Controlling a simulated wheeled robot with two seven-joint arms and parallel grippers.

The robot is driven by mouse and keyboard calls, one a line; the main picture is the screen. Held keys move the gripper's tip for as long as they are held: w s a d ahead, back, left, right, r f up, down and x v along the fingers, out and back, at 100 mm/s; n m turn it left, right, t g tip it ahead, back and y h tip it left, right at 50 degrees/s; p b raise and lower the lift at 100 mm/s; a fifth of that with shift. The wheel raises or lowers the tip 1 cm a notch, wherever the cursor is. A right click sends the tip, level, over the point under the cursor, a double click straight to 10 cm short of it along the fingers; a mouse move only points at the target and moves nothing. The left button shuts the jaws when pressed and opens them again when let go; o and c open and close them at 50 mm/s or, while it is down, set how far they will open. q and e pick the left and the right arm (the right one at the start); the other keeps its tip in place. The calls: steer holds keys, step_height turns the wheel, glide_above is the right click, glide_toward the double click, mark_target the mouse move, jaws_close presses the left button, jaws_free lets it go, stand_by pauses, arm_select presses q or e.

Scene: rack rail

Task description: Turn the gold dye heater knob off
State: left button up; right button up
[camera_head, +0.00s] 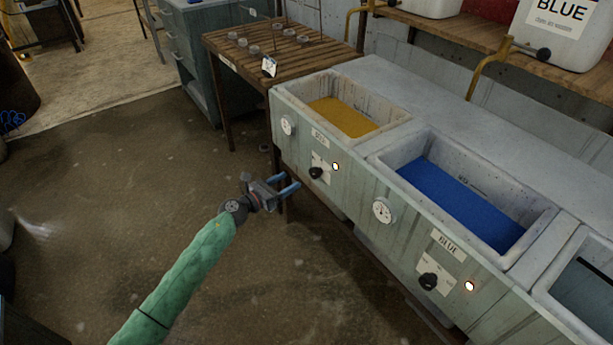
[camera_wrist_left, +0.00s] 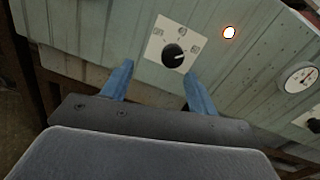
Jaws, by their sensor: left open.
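The gold dye heater knob (camera_head: 316,172) is a black dial on a white plate below the gold label (camera_head: 320,139), on the front panel under the gold dye vat (camera_head: 344,117). In the left wrist view the knob (camera_wrist_left: 173,55) shows ahead of the fingers, its pale pointer mark toward the upper right. A lit indicator lamp (camera_head: 335,166) is right of the knob, and the lamp also glows in the left wrist view (camera_wrist_left: 229,33). My left gripper (camera_head: 288,184) is open, with blue fingers short of the knob and nothing between them. My right gripper is not in view.
A blue dye vat (camera_head: 462,205) stands to the right with its own black knob (camera_head: 428,281) and lit lamp (camera_head: 469,286). Round gauges (camera_head: 382,211) sit on the panel. A slatted wooden table (camera_head: 275,50) stands behind left.

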mark_target(312, 175)
arm_select(q)
steer(key=shift+w+d+f+m+g+h+p, duration=0.2)
steer(key=shift+w+d+m, duration=0.35)
steer(key=shift+d, duration=0.65)
steer(key=shift+w+d+r+m+g+h+p, duration=0.1)
steer(key=shift+w+d+m+g, duration=0.3)
steer(key=shift+d, duration=0.85)
steer(key=shift+w+d+f+m+g+h+p, duration=0.15)
steer(key=shift+w+d+m, duration=0.5)
steer(key=shift+d, duration=0.55)
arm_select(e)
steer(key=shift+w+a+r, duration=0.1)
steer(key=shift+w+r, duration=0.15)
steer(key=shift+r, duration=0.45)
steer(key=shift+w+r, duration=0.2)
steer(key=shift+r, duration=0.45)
arm_select(q)
steer(key=shift+w+r, duration=0.1)
steer(key=c, duration=1)
